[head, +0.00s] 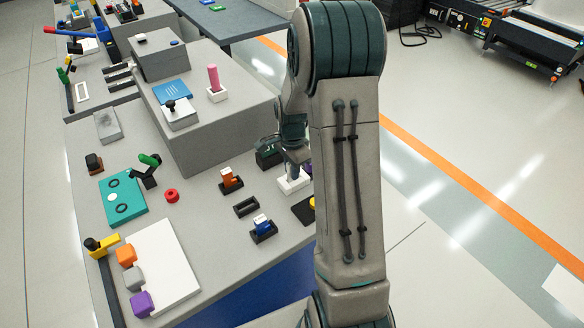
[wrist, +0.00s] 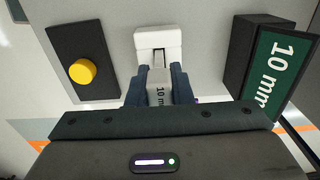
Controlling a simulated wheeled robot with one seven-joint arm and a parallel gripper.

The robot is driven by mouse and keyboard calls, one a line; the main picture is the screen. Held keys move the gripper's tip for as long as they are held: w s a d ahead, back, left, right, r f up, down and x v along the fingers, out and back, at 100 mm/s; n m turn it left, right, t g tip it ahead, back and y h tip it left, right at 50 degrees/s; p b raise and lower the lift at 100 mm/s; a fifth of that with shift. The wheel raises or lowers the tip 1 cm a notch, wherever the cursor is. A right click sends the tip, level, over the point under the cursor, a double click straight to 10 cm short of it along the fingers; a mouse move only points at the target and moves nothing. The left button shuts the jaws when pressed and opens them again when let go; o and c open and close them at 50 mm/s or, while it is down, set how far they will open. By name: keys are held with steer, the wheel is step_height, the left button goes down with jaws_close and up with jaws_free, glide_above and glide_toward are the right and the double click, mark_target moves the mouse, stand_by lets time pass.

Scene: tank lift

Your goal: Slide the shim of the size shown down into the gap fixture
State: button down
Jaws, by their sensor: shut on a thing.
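The sign (wrist: 279,68) reads "10 mm" in white on green. My gripper (wrist: 159,76) is shut on a pale grey shim (wrist: 159,93) whose partly visible label also starts with "10". The white gap fixture (wrist: 158,38) with its dark slot lies just beyond the fingertips in the wrist view. The shim is in line with the slot. I cannot tell whether its lower end is inside. In the head view, the fixture (head: 293,184) sits directly below my gripper, partly hidden by my arm.
A dark plate with a yellow button (wrist: 82,71) lies left of the fixture in the wrist view. In the head view, an orange shim (head: 231,174) and a blue shim (head: 262,221) stand in black holders. An empty black holder (head: 246,206) lies between them.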

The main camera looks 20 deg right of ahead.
steer(key=shift+f+b, duration=0.55)
steer(key=shift+f, duration=0.3)
steer(key=c, duration=0.7)
jaws_free()
steer(key=shift+r, duration=0.1)
steer(key=shift+r+p, duration=2.7)
steer(key=shift+r, duration=1.25)
